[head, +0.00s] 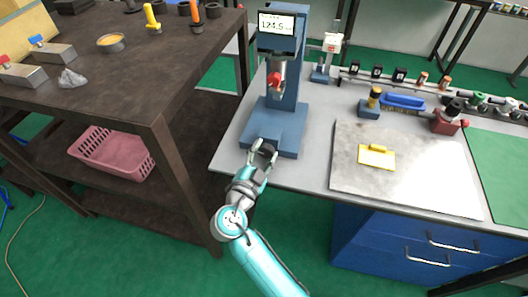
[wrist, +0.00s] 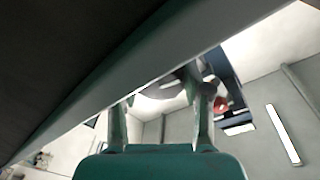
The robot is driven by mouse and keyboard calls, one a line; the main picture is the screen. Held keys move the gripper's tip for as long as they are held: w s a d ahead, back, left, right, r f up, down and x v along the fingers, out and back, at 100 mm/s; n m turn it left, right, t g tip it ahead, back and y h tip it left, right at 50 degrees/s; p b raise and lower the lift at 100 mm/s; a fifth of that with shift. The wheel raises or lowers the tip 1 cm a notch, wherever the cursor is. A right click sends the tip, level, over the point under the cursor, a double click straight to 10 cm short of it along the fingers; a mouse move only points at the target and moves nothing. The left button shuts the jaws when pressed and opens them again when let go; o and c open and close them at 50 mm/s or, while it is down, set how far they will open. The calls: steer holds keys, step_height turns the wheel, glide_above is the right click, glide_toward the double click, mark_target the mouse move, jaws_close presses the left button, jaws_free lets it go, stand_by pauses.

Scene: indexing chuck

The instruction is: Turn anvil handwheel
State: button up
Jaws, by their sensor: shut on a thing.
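A blue bench tester (head: 286,110) with a lit display (head: 277,24) reading about 124.5 stands at the bench's left end. A red part (head: 274,79) sits below its head. A dark round handwheel (head: 268,152) shows at the front of its base, partly hidden by my gripper. My gripper (head: 262,153) reaches up from below the bench's front edge, its fingers shut on the handwheel. In the wrist view, my two fingers (wrist: 160,108) stand apart, with a dark rounded part (wrist: 186,80) near the right fingertip. The grip itself is hard to make out there.
The bench's front edge (wrist: 130,92) crosses the wrist view close to my fingers. A dark shelf unit (head: 165,97) with a pink basket (head: 108,152) stands close on the left. A grey plate (head: 400,185) with a yellow block (head: 377,157) lies to the right.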

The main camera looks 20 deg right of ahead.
steer(key=shift+d+f+n, duration=0.1)
steer(key=shift+n, duration=2.5)
steer(key=shift+t, duration=0.3)
steer(key=o, duration=1.2)
steer(key=shift+c, duration=0.2)
steer(key=v, duration=1.2)
